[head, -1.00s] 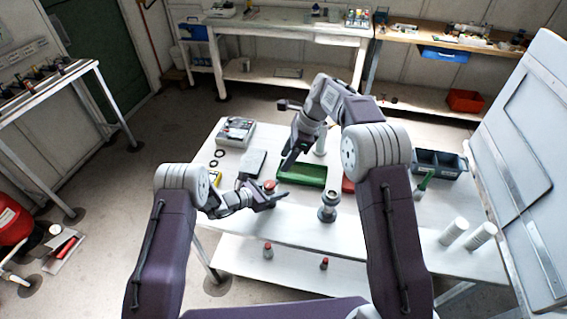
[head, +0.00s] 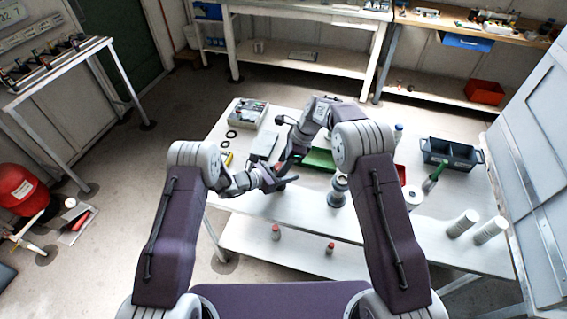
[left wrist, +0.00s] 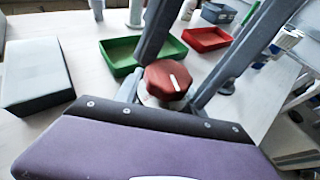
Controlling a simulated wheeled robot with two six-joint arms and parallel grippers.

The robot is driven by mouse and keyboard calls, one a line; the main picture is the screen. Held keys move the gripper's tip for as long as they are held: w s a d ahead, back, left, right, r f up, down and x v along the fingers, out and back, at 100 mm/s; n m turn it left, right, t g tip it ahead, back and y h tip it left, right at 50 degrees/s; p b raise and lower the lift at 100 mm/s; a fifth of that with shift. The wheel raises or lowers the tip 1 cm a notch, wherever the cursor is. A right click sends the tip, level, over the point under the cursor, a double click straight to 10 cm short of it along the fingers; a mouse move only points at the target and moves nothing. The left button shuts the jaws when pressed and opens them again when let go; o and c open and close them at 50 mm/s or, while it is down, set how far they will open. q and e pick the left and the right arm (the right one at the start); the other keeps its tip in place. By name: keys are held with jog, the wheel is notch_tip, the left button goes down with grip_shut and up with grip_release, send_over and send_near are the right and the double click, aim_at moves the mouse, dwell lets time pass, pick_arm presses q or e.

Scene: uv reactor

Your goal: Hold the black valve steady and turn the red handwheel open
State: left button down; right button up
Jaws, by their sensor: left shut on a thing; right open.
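The red handwheel (left wrist: 167,78), with a white stripe on top, sits upright on the valve in the left wrist view. In the head view only a small red patch of the handwheel (head: 277,166) shows. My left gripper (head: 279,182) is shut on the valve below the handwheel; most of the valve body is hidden. My right gripper (head: 284,171) is open, with its fingers reaching down from above. In the left wrist view its two dark fingers stand apart on either side of the handwheel; whether they touch it I cannot tell.
A green tray (head: 320,159) and a red tray (left wrist: 206,39) lie behind the valve. A grey box (left wrist: 36,77) is to the left. A grey cylindrical fitting (head: 337,191) stands right of the grippers. A dark bin (head: 449,155) and white cylinders (head: 462,223) are farther right.

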grip_shut()
jog(key=n, duration=0.2)
jog(key=n+g, duration=0.1)
jog(key=shift+w+n+g, duration=0.3)
jog(key=shift+n, duration=0.6)
grip_release()
jog(key=shift+r, duration=0.1)
